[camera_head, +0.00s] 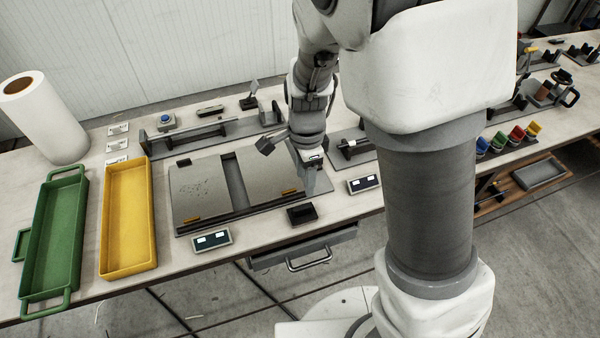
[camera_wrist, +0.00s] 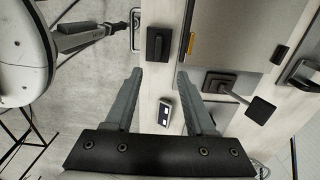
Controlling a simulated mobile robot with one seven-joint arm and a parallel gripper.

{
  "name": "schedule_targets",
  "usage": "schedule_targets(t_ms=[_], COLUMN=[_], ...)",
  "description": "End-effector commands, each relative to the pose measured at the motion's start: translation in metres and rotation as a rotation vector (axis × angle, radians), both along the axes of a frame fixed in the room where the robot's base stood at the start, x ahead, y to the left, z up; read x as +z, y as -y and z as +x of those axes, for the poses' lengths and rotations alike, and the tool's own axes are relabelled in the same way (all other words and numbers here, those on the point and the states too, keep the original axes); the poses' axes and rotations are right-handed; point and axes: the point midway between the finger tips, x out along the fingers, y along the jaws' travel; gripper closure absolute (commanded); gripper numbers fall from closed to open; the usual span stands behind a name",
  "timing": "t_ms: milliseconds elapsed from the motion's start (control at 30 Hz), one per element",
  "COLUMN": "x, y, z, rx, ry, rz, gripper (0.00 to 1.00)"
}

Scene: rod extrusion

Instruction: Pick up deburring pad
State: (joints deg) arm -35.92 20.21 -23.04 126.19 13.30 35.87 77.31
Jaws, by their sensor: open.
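The likely deburring pad is a small dark block (camera_head: 302,214) at the table's front edge, below the right side of the grey plate fixture. In the wrist view this dark block (camera_wrist: 158,43) lies beyond the fingertips, roughly in line with the gap between them. My gripper (camera_wrist: 156,75) is open, with nothing between its two grey fingers. In the head view my gripper (camera_head: 318,188) points down over the table, a little up and right of the block and apart from it. The block is fully visible in the head view.
The plate fixture (camera_head: 200,185) with orange clips stands close by. A small two-window device (camera_head: 363,184) lies right of my gripper, and another (camera_head: 212,240) at front left. A yellow tray (camera_head: 128,215) and a green tray (camera_head: 55,235) stand left. A drawer (camera_head: 300,255) hangs below the edge.

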Motion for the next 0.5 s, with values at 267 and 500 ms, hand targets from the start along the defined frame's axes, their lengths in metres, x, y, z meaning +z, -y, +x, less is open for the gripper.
schedule_targets(t_ms=[267,500], x=[-0.052,-0.067], y=[0.000,-0.001], z=[-0.001,-0.001], rx=[0.000,0.001], ry=[-0.003,-0.001], rz=[-0.001,0.000], gripper=[0.45,0.45])
